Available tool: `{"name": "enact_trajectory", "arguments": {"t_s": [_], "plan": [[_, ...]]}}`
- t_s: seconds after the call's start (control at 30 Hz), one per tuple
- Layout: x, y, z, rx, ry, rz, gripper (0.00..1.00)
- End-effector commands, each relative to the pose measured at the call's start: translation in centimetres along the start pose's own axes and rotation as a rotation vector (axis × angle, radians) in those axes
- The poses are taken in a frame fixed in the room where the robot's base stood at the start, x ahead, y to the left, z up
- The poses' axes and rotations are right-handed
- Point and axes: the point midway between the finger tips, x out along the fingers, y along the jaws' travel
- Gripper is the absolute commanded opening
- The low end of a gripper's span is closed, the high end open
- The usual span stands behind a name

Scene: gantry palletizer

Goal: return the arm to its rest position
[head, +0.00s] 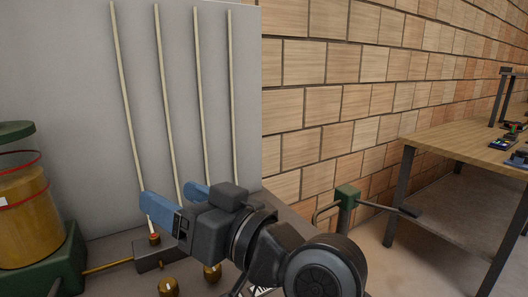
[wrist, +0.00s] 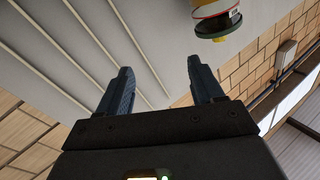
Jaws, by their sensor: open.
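My gripper (head: 172,202) is in the lower middle of the head view, in front of a grey panel. Its two blue fingers point to the left and are apart, with nothing between them. In the wrist view the fingers of my gripper (wrist: 160,85) stand spread and empty, with the grey panel behind them. My dark arm links run from the gripper toward the lower right of the head view.
A grey panel (head: 80,80) with pale vertical rods stands behind the gripper. An amber jar (head: 28,215) on a green base is at left. Brass fittings (head: 168,287) lie below the gripper. A green post (head: 347,208) and a wooden table (head: 460,135) are at right.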

Motion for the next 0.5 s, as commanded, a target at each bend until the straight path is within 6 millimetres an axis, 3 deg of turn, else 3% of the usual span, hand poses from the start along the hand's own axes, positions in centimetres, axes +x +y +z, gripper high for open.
{"name": "enact_trajectory", "arguments": {"t_s": [0.03,0.2,0.5], "plan": [[-1.5,1.1,2.0,0.032,0.005,0.052,0.67],[-6.5,3.8,7.2,0.097,0.034,0.219,0.67],[-17.2,5.7,15.1,0.146,0.052,0.507,0.67]]}}
